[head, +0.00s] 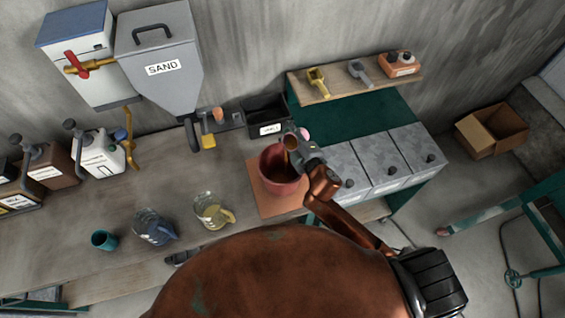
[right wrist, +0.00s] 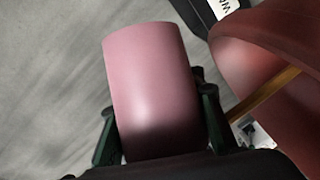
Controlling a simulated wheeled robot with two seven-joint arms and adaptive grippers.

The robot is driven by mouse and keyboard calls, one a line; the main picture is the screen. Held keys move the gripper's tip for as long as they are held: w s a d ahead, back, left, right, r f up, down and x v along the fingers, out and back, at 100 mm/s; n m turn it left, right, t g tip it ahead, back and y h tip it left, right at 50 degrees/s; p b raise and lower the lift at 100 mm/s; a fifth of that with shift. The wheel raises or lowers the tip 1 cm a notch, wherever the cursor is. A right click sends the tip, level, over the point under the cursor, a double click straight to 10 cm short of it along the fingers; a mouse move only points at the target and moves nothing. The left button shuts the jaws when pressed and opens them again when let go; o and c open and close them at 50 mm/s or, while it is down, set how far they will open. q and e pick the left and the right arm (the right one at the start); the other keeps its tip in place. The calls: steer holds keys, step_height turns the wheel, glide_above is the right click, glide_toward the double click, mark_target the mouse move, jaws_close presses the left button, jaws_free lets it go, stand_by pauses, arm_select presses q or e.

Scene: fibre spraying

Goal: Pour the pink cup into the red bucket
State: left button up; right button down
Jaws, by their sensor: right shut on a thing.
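The red bucket (head: 270,163) stands on an orange-brown square mat (head: 262,201) on the workbench. My right gripper (head: 304,147) is at the bucket's upper right rim, shut on the pink cup (head: 305,133). In the head view the gripper hides most of the cup. In the right wrist view the pink cup (right wrist: 153,85) sits between the green fingers, with the red bucket (right wrist: 255,60) close on its right. A wooden stick (right wrist: 265,97) shows against the bucket there. I cannot see the cup's contents or any stream. My left gripper is not in view.
A sand hopper (head: 162,55) hangs at the back left. A black bin (head: 265,112) stands behind the bucket, and grey lidded bins (head: 380,155) are to its right. Two clear jugs (head: 212,208) (head: 152,226) and a teal cup (head: 103,240) stand on the left. A shelf with scoops (head: 340,88) is behind.

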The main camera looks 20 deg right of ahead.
steer(key=shift+s+a+r+n+t+b, duration=0.1)
steer(key=shift+r+n+t+b, duration=0.25)
steer(key=shift+n+b, duration=0.75)
stand_by(0.3)
steer(key=shift+s+a+r+n+t+b, duration=0.4)
steer(key=shift+s+a+n+b, duration=0.15)
steer(key=shift+a+b, duration=0.3)
stand_by(0.6)
steer(key=shift+r+n, duration=0.15)
steer(key=shift+n, duration=0.2)
